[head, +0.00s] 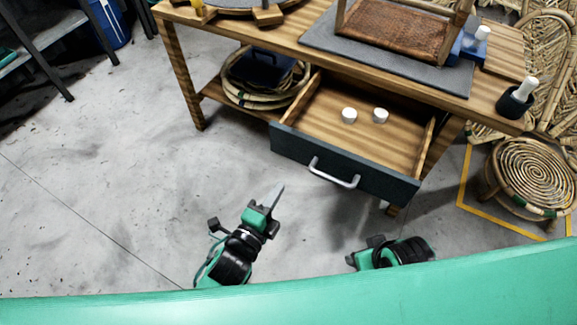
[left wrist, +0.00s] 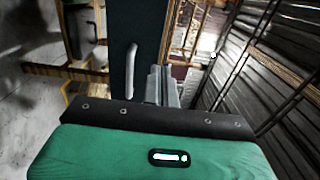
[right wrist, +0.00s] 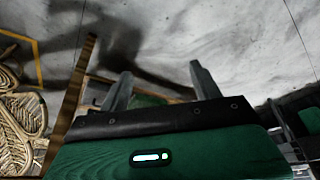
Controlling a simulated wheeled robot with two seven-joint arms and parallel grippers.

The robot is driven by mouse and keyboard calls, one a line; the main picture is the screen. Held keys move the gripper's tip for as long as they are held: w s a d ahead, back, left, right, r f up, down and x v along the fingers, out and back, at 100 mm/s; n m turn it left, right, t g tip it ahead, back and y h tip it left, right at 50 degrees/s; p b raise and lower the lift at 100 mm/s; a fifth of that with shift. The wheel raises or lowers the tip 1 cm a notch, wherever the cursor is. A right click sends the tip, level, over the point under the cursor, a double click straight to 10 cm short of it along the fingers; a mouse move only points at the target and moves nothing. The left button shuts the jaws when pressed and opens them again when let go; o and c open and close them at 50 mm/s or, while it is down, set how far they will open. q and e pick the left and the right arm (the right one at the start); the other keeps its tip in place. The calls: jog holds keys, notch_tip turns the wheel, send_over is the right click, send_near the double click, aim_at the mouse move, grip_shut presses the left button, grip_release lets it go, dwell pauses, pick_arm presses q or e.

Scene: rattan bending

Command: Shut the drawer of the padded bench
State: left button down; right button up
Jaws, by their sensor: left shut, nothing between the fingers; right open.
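The padded bench (head: 490,95) is a wooden table with a grey pad on top. Its drawer (head: 290,145) stands pulled out, with a dark front and a pale bar handle (head: 333,172). My left gripper (head: 277,193) is shut and empty, in front of and below the drawer's left part, apart from the handle. In the left wrist view the dark drawer front (left wrist: 120,60) and handle (left wrist: 131,68) are just beyond the left fingers (left wrist: 163,85). My right gripper is open and empty in the right wrist view (right wrist: 162,85); in the head view its fingers are hard to make out.
Two white round pieces (head: 349,116) (head: 380,115) lie in the drawer. Rattan coils (head: 250,100) rest on the lower shelf at left. A woven stool (head: 525,175) stands at right inside yellow floor lines. The floor (head: 110,170) at left is clear.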

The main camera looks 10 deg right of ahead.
aim_at(308, 142)
pick_arm(q)
jog(key=b+x, duration=0.1)
jog(key=x, duration=1.1)
jog(key=shift+w+d, duration=0.15)
jog(key=shift+w, duration=0.1)
jog(key=shift+w+d, duration=0.4)
jog(key=shift+w, duration=0.1)
pick_arm(e)
jog(key=shift+w+a+r+t, duration=0.3)
jog(key=shift+w+a+t, duration=0.1)
jog(key=shift+a, duration=0.05)
pick_arm(q)
jog(key=shift+w, duration=0.1)
